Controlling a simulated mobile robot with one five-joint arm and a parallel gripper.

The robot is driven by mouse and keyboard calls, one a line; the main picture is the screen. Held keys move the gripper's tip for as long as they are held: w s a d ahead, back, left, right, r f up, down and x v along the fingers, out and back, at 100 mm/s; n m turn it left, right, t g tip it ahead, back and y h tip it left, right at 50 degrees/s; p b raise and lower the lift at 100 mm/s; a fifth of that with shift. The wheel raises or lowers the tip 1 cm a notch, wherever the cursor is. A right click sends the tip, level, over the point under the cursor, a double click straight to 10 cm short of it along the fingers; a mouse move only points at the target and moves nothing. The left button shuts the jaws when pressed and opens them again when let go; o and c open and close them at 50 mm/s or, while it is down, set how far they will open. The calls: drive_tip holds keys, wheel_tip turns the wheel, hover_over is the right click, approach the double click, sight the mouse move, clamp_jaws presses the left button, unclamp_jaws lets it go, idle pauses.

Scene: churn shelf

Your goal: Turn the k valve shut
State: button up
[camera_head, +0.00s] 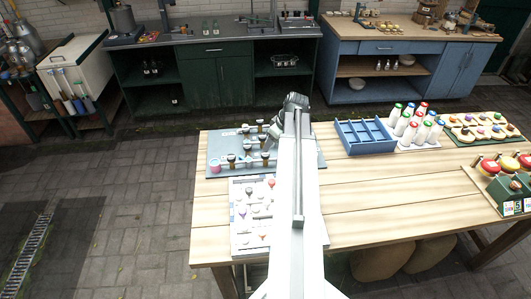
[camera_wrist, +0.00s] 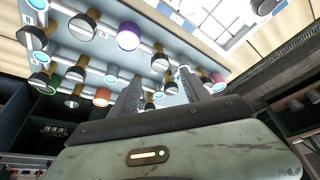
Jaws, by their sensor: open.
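A grey valve board (camera_head: 229,170) lies on the near wooden table, with several brass valves (camera_head: 247,147) standing on it. In the wrist view the board (camera_wrist: 130,55) is tilted, with pipes and brass valves; the knobs include a purple one (camera_wrist: 128,37), an orange one (camera_wrist: 102,97) and dark ones with pale faces. Small letter tags are too small to read, so I cannot tell which valve is k. My gripper (camera_head: 294,103) is above the board's far edge. In the wrist view its two fingers (camera_wrist: 160,84) are apart, with small valve parts (camera_wrist: 153,100) showing between and beyond them; contact is unclear.
A white board with small coloured knobs (camera_head: 240,212) lies nearer. To the right are a blue divided crate (camera_head: 364,137), several capped bottles (camera_head: 404,124) and a board of coloured discs (camera_head: 485,127). Bare planks (camera_head: 390,190) lie between. My arm hides part of the valve board.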

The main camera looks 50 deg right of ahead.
sight(265, 156)
drive_tip(key=b+x, duration=0.7)
drive_tip(key=x, duration=0.1)
drive_tip(key=shift+r, duration=0.1)
clamp_jaws()
